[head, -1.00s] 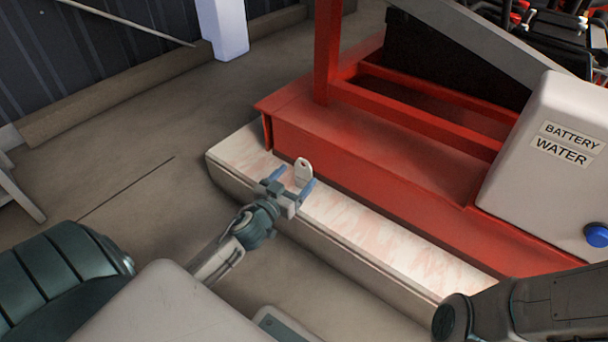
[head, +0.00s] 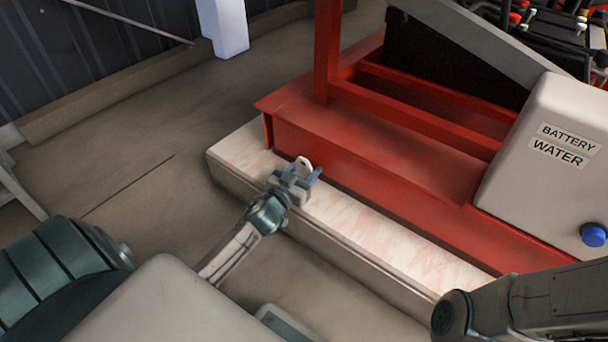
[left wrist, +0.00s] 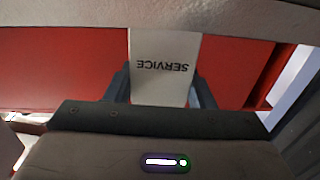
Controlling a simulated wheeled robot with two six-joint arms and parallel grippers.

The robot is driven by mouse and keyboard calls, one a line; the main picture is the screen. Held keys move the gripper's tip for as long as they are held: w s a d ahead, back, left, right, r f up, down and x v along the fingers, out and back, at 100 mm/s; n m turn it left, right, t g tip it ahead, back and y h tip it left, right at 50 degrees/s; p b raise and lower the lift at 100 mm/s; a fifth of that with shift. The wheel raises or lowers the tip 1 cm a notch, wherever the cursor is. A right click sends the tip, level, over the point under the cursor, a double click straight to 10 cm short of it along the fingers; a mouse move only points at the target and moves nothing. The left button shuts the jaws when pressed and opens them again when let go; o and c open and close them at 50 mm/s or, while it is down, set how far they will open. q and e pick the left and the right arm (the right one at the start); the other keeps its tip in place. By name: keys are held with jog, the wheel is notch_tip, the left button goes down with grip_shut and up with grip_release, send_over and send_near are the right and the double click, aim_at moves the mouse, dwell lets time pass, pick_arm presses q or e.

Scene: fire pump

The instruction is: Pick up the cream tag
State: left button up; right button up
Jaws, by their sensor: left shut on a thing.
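The cream tag (head: 304,162) has a small hole near its top in the head view. Only its upper part shows above my left gripper (head: 297,174). In the left wrist view the tag (left wrist: 163,85) is a pale plate reading SERVICE upside down. It lies between the two fingers of the left gripper (left wrist: 161,88), which is shut on it. The tag is over or on the pale ledge (head: 370,228); I cannot tell whether it touches. My right gripper is out of view; only part of that arm shows at lower right.
A red metal frame (head: 380,165) rises just behind the ledge. A white box (head: 545,190) labelled BATTERY WATER, with a blue knob (head: 593,235), stands at right. Bare floor (head: 130,160) lies to the left, with a white post (head: 222,28) beyond it.

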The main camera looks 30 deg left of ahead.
pick_arm(q)
jog(key=shift+r, duration=0.1)
notch_tip(320, 180, up, 3)
jog(key=p, duration=0.3)
jog(key=shift+r, duration=0.2)
jog(key=shift+s+d+r, duration=0.15)
jog(key=shift+s, duration=0.05)
jog(key=s+d+r+p, duration=0.1)
jog(key=s+d, duration=0.7)
jog(key=s, duration=0.5)
jog(key=shift+d, duration=0.15)
jog(key=shift+r, duration=0.1)
